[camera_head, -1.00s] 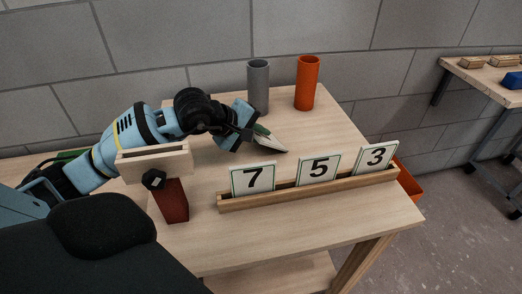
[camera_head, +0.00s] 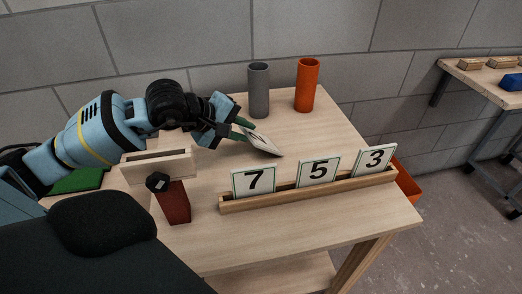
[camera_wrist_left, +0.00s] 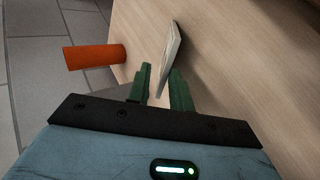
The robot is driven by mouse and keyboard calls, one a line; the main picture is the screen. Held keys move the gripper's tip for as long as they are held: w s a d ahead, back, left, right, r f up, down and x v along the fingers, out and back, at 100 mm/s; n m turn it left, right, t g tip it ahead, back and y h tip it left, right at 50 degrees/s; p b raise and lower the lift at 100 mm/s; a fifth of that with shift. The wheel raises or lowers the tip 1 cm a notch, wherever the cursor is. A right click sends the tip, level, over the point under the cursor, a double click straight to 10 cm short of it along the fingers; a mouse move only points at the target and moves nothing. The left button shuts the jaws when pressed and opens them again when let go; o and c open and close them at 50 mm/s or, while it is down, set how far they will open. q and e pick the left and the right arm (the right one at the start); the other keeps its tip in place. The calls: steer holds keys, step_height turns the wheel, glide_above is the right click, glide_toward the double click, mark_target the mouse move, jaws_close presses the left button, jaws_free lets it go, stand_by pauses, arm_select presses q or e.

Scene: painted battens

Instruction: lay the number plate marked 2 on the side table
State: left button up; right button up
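My left gripper (camera_head: 238,132) is above the table, behind the rack, with its green fingers shut on a white number plate (camera_head: 262,144). The plate is tilted and its dark mark is only partly visible, so I cannot read it surely. In the left wrist view the plate (camera_wrist_left: 171,52) stands nearly edge-on between the fingers (camera_wrist_left: 160,78). Plates marked 7 (camera_head: 254,182), 5 (camera_head: 317,172) and 3 (camera_head: 374,160) stand in a wooden rack (camera_head: 310,192). A green flat surface (camera_head: 80,181) shows at the left, partly behind my arm. My right gripper is not in view.
A grey cylinder (camera_head: 258,90) and an orange cylinder (camera_head: 307,86) stand at the table's back. A red-brown block (camera_head: 174,203) and a pale wooden piece with a black knob (camera_head: 157,181) stand at the front left. Another table (camera_head: 475,78) is at far right.

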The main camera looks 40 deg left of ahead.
arm_select(q)
steer(key=shift+v, duration=0.8)
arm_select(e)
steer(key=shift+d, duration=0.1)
arm_select(q)
steer(key=shift+r, duration=0.1)
